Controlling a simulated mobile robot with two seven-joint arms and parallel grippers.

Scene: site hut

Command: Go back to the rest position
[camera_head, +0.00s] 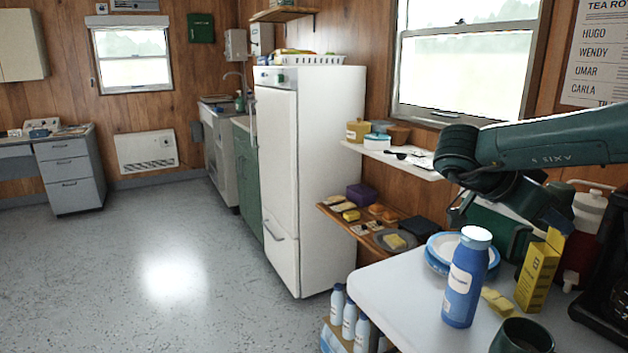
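My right arm comes in from the right edge above the white table (395,287) and bends down at a dark green joint. My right gripper (508,228) is low over the back of the table, behind the blue bottle (463,282) and near the yellow box (539,270). Its fingers are partly hidden and dark, so I cannot tell whether they are open or shut. I see nothing clearly held in it. My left arm and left gripper are out of view.
A blue-rimmed plate stack (434,262), a dark mug (522,337) and a red-and-white jug (586,232) crowd the table around the arm. Wall shelves (327,211) with food and a white fridge (312,170) stand beyond. The floor at left is clear.

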